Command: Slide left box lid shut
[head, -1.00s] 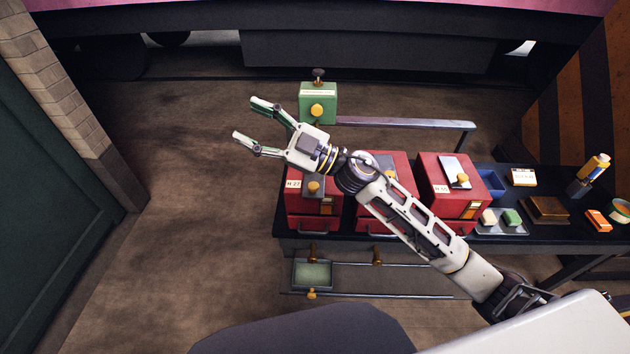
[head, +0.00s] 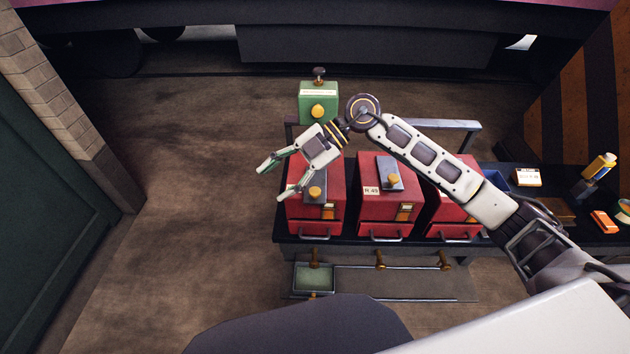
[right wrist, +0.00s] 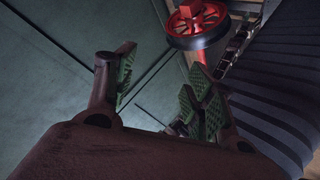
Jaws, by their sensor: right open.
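The left red box (head: 330,215) stands at the left end of the dark bench. Its grey lid plate (head: 328,213) has a yellow knob (head: 315,192) on top; the gripper and wrist cover part of the box top, so I cannot tell how far the lid is open. My right gripper (head: 272,184) is open and empty, its fingers pointing left and down, just left of the knob and apparently above the box's left edge. Its green-padded fingers also show in the right wrist view (right wrist: 160,95), with nothing between them. My left gripper is not in view.
A middle red box (head: 375,210) and a right red box (head: 450,212) stand alongside, partly under my arm. A green box (head: 318,103) with a yellow knob stands behind. A red wheel (right wrist: 197,25) shows in the right wrist view. The floor left of the bench is clear.

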